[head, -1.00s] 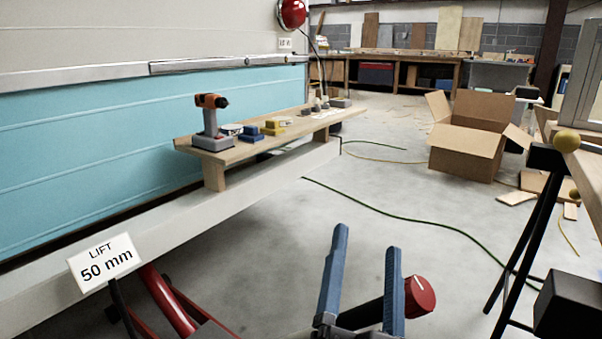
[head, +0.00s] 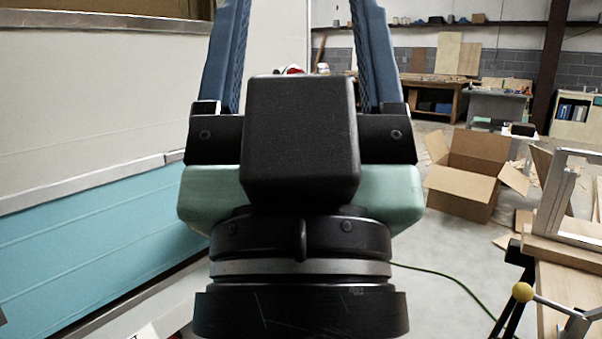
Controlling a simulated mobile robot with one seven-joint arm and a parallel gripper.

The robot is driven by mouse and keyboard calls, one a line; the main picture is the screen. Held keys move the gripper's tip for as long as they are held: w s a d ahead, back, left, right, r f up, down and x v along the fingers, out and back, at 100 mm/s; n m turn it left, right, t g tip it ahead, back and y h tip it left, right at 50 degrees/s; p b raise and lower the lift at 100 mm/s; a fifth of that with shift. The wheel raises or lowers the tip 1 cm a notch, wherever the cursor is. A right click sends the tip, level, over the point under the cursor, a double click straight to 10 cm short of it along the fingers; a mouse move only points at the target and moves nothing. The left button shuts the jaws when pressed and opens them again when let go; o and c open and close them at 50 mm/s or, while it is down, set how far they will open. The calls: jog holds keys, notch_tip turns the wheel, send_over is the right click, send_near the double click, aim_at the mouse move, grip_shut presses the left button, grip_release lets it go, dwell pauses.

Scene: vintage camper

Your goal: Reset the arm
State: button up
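My gripper (head: 302,50) stands upright, close in front of the head camera, and fills the middle of the view. Its two blue fingers point up and are wide apart, with their tips cut off by the top edge. Nothing shows between the visible parts of the fingers. The black and pale green gripper body hides much of the floor and the plank bench seen earlier.
The camper's cream and turquoise side (head: 90,250) runs along the left. An open cardboard box (head: 462,190) sits on the floor at right. A wooden workbench (head: 570,253) with a yellow-knobbed clamp (head: 522,292) is at lower right. Workbenches line the back wall.

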notch_tip(320, 180, up, 27)
jog(key=p, duration=2.4)
jog(key=shift+f, duration=0.2)
jog(key=shift+c, duration=0.4)
